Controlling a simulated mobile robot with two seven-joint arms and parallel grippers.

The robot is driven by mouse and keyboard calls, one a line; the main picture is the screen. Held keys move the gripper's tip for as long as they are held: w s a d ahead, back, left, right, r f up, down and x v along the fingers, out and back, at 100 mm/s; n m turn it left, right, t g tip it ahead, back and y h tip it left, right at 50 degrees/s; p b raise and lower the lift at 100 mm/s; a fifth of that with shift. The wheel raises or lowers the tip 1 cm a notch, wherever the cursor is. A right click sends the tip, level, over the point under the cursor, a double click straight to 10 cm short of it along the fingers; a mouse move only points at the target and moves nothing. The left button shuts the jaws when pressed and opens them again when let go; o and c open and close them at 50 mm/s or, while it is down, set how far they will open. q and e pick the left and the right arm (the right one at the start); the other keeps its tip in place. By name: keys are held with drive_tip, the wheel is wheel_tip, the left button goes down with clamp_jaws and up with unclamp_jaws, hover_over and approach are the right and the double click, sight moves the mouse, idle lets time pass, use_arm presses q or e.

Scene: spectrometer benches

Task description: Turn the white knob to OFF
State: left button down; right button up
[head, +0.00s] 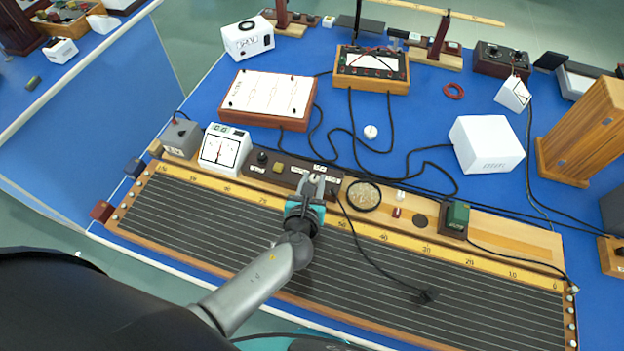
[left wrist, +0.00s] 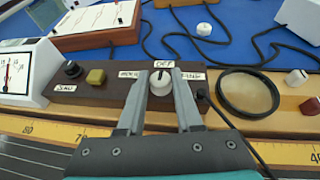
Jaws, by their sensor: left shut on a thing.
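The white knob (left wrist: 160,83) sits on a dark brown panel (left wrist: 107,97) with small white labels around it. The label above it, in the left wrist view, reads OFF; the labels to its left and right are hard to read. My left gripper (head: 312,186) reaches over the ruled board to the knob. In the left wrist view its two fingers (left wrist: 160,100) stand on either side of the knob, shut on it. The knob's dark pointer mark appears near its top, toward the OFF label. My right gripper is not in view.
A black knob (left wrist: 72,69) and a yellow-tan button (left wrist: 96,77) sit left on the same panel. A round lens (head: 363,195) lies just right of it. A white-faced meter (head: 224,147) stands left. Black cables cross the bench behind and right.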

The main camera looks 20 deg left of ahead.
use_arm(q)
drive_tip(key=shift+n+y, duration=0.5)
drive_tip(key=shift+y, duration=0.1)
drive_tip(key=c, duration=0.6)
unclamp_jaws()
drive_tip(key=p+v, duration=0.1)
drive_tip(key=v, duration=1.4)
drive_tip(key=shift+r+p, duration=0.15)
drive_tip(key=shift+p, duration=0.2)
